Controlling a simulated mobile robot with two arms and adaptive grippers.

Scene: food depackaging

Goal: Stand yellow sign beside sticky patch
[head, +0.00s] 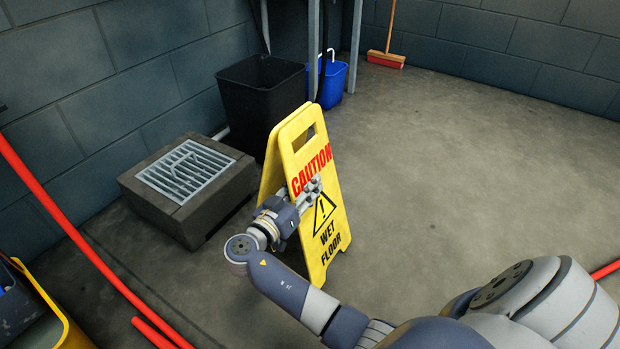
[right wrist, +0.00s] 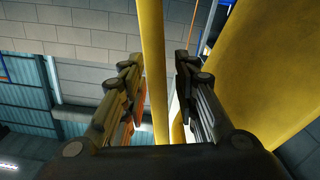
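The yellow sign (head: 324,238), marked "CAUTION WET FLOOR", stands upright on the concrete floor with its two panels spread. My right gripper (head: 312,190) is in front of the sign's lettered face, hiding part of it. In the right wrist view, my right gripper (right wrist: 160,85) has its fingers apart, with a narrow yellow strip of the sign (right wrist: 153,60) showing in the gap. A wide yellow panel is to the right there. I cannot tell whether the fingers touch the sign. I see no sticky patch. My left gripper is not in view.
A drain block with a metal grate (head: 158,205) is left of the sign. A black bin (head: 262,100) and a blue bucket (head: 332,82) stand behind. A red hose (head: 75,235) runs at the left. A broom (head: 386,59) leans at the back.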

